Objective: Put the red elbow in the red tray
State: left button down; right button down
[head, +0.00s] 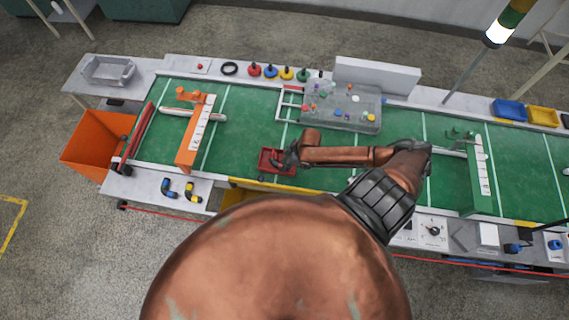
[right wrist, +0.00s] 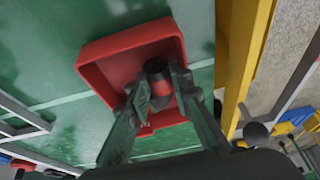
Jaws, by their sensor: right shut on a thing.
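The red tray (head: 265,168) sits on the green belt near its front edge; its wall also shows in the right wrist view (right wrist: 110,48). The red elbow (right wrist: 157,66), red with a dark end, is between the fingers of my right gripper (right wrist: 162,88), inside the tray's outline. I cannot tell whether it touches the tray floor. In the head view my right gripper (head: 283,158) is over the right part of the tray, and the elbow is hard to make out there. My left gripper is not in view.
A blue elbow (head: 167,187) and a yellow elbow (head: 192,192) lie on the front ledge to the left. An orange gate (head: 190,150) stands across the belt left of the tray. A clear box (head: 345,105) with small coloured parts stands behind the arm.

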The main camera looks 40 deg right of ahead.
jog(key=c, duration=1.7)
grip_release()
jog(key=shift+o, duration=0.2)
jog(key=w+a+r+p+v, duration=0.1)
jog(key=p+v, duration=0.7)
jog(key=v, duration=1)
jog(key=shift+w+a+r, duration=0.2)
jog(key=shift+w+a, duration=0.1)
jog(key=shift+w, duration=0.05)
